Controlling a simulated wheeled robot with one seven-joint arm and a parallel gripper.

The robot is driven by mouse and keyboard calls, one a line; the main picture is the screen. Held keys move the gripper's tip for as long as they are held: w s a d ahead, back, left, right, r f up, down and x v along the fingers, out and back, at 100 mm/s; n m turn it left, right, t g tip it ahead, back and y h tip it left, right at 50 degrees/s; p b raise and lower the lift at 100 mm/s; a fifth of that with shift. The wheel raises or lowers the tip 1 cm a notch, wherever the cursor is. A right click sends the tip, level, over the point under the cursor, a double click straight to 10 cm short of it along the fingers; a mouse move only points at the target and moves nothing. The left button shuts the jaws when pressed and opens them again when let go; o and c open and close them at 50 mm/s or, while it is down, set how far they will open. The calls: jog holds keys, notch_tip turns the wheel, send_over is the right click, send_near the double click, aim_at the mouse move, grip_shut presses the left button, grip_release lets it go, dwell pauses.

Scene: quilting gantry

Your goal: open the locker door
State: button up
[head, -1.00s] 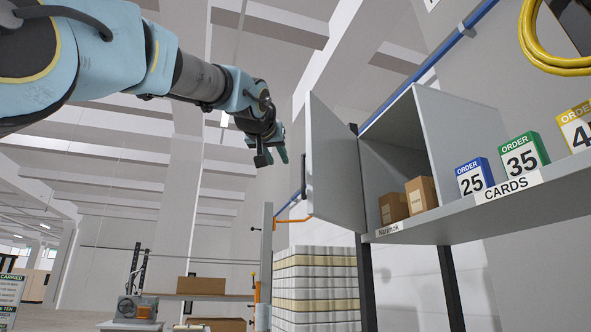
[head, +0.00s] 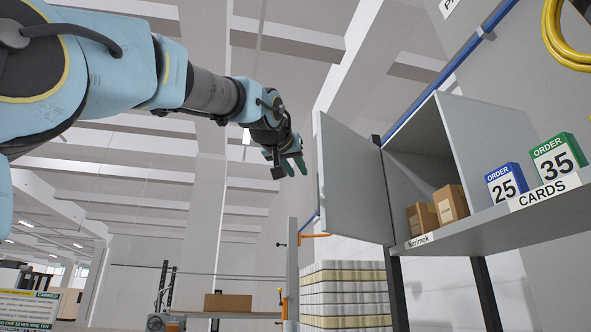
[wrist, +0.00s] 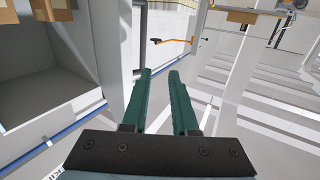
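The locker (head: 467,130) is a grey box on a shelf at the right of the head view. In the wrist view, the door (wrist: 112,45) is a pale panel left of the fingers. My gripper (head: 298,166) is in the air just left of the door's free edge in the head view. In the wrist view, my gripper (wrist: 160,72) has its green fingers apart with nothing between them. I see no clear contact with the door.
Small cardboard boxes (head: 450,204) sit inside the locker. Number cards (head: 508,184) stand on the shelf (head: 500,222) to its right. An orange bar (head: 314,236) sticks out below the door, above a white stack (head: 345,300). Open air lies left of my gripper.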

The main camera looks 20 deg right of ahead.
jog(key=shift+s+a, duration=0.1)
jog(key=b+v, duration=0.6)
jog(key=v, duration=0.4)
jog(key=shift+s+a, duration=0.15)
jog(key=shift+s, duration=0.05)
